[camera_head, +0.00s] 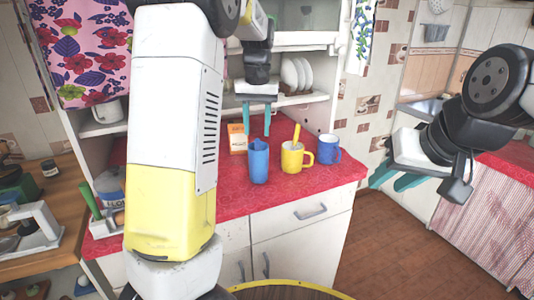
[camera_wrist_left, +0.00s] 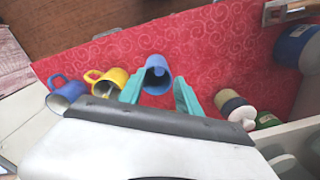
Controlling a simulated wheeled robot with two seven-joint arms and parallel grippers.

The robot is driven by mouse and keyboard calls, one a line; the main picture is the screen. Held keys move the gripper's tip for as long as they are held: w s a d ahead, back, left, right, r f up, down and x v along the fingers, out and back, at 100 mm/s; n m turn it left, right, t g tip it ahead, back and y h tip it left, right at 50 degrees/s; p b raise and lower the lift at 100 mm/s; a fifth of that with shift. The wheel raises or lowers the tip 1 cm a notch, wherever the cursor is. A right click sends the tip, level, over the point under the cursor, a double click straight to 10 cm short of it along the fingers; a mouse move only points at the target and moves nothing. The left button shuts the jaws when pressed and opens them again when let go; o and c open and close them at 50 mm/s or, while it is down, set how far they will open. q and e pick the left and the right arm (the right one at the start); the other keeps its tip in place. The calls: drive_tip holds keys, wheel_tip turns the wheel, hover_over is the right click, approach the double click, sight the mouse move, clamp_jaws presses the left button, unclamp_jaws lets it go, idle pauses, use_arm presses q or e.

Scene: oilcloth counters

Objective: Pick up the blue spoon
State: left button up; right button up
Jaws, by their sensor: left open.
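A tall blue cup (camera_head: 258,166) stands on the red counter, and in the left wrist view the cup (camera_wrist_left: 159,84) sits between and beyond the fingertips. Something blue, likely the blue spoon (camera_wrist_left: 156,70), shows inside its mouth. In the head view it barely stands out from the rim. My left gripper (camera_head: 257,128) points down above the cup, open and empty, its teal fingers apart. It also shows in the left wrist view (camera_wrist_left: 157,92). My right gripper (camera_head: 390,181) hangs at the right, away from the counter, its teal fingers apart and empty.
A yellow mug (camera_head: 293,160) with a yellow utensil (camera_head: 296,133) and a blue mug (camera_head: 328,149) stand right of the cup. An orange box (camera_head: 238,139) is behind it. A shelf with plates (camera_head: 296,75) is above. The red counter's (camera_head: 235,204) front strip is clear.

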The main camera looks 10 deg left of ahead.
sight(258, 148)
use_arm(q)
drive_tip(key=f, duration=0.4)
drive_tip(key=shift+s+f, duration=0.2)
drive_tip(key=shift+f, duration=0.15)
clamp_jaws()
idle(1.1)
